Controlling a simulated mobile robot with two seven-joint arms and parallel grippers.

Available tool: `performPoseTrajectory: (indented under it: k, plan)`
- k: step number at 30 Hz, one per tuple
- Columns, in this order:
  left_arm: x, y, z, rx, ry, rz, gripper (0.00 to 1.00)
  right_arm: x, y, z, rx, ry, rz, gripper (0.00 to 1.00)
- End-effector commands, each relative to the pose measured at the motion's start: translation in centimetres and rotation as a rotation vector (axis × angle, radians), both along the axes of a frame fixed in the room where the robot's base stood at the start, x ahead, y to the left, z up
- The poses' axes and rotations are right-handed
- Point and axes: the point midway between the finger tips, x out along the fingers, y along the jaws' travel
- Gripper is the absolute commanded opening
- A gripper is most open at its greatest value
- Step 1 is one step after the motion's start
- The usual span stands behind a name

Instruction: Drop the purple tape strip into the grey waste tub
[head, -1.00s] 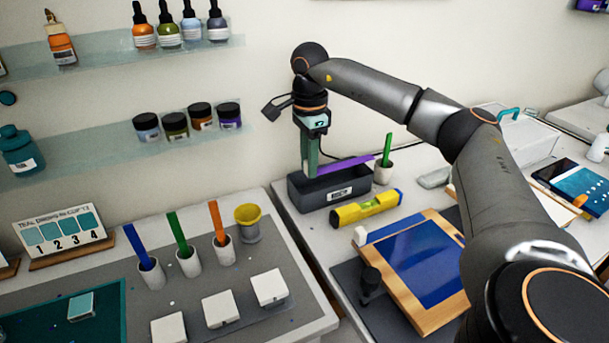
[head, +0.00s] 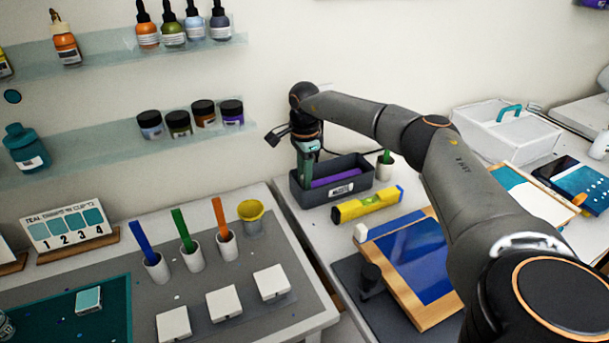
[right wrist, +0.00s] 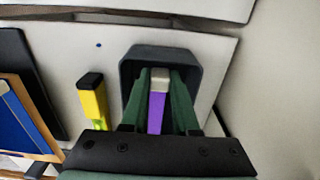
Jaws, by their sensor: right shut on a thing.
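The grey waste tub (head: 311,197) stands against the wall at the back of the right bench, with a white label on its front. My right gripper (head: 305,183) points down into the tub's left part, its fingertips hidden behind the front wall. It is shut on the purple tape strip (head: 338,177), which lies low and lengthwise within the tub. In the right wrist view, the strip (right wrist: 155,114) shows between the green fingers (right wrist: 161,85), with a pale end, and the tub's dark rim (right wrist: 165,52) surrounds the fingertips. Whether the strip touches the floor is hidden. My left gripper is not in view.
A yellow level (head: 366,206) lies in front of the tub. A white cup with a green stick (head: 385,170) stands at its right. A wood-framed blue screen (head: 412,262) lies nearer. Shelves with bottles and jars (head: 177,123) hang at the left.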

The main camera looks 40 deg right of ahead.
Motion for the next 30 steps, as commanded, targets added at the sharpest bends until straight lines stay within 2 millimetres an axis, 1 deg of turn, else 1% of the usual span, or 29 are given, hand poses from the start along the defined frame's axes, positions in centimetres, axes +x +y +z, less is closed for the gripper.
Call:
performPoseTrajectory:
  k: [4,15,18,19,24,27,30]
  plan:
    - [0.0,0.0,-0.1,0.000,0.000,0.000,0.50,0.0,0.0,0.0,0.000,0.000,0.000,0.00]
    - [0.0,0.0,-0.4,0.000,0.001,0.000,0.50,0.0,0.0,-1.1,-0.001,0.000,0.000,0.00]
    - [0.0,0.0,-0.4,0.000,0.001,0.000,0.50,0.0,0.0,-1.2,-0.001,0.000,0.000,0.00]
    - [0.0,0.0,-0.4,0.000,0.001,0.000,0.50,0.0,0.0,-1.1,-0.001,0.000,0.000,0.29]
    - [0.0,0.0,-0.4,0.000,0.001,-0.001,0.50,0.0,0.0,-1.1,0.000,0.000,0.000,0.49]
    - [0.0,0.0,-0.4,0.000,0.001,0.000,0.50,0.0,0.0,-1.1,0.000,0.000,0.000,0.58]
    - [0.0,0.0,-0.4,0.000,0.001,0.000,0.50,0.0,0.0,-1.1,0.000,0.000,0.000,0.58]
